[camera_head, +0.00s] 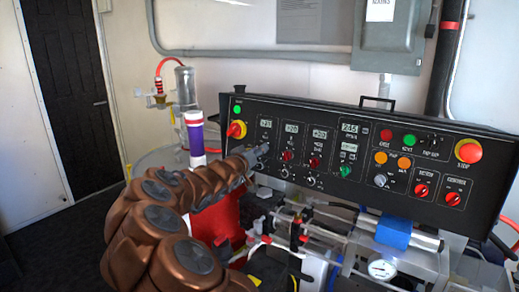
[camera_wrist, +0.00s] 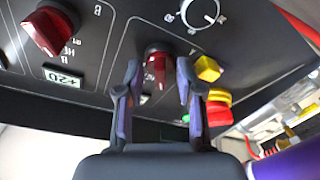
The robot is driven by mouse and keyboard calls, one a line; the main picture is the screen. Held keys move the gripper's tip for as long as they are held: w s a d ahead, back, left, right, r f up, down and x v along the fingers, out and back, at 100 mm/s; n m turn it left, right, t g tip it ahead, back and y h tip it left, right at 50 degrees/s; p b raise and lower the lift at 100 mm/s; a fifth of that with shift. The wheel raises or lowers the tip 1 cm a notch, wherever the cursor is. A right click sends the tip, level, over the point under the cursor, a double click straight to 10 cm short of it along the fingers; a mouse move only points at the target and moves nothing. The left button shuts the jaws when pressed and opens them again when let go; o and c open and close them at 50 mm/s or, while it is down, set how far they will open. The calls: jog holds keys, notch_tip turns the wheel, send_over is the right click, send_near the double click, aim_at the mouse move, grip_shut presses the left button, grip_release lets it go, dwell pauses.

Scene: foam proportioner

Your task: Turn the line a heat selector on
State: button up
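The line A heat selector appears to be the red knob (camera_wrist: 157,66) between my fingertips in the wrist view; its label there is hidden or unreadable. My gripper (camera_wrist: 158,85) is open, with one finger on each side of the knob and a gap visible on both sides. In the head view my gripper (camera_head: 258,153) is at the left part of the black control panel (camera_head: 360,115) and hides this knob. A second red selector (camera_wrist: 50,30), marked B heat, lies to the left in the wrist view and also shows in the head view (camera_head: 287,155).
A red and yellow rotary switch (camera_head: 236,130) is close to my gripper; it also shows in the wrist view (camera_wrist: 218,107). A purple-and-white cylinder (camera_head: 195,135) stands left of the panel. Hoses and a gauge (camera_head: 382,268) lie below the panel.

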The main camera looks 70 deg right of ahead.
jog(key=shift+d, duration=0.4)
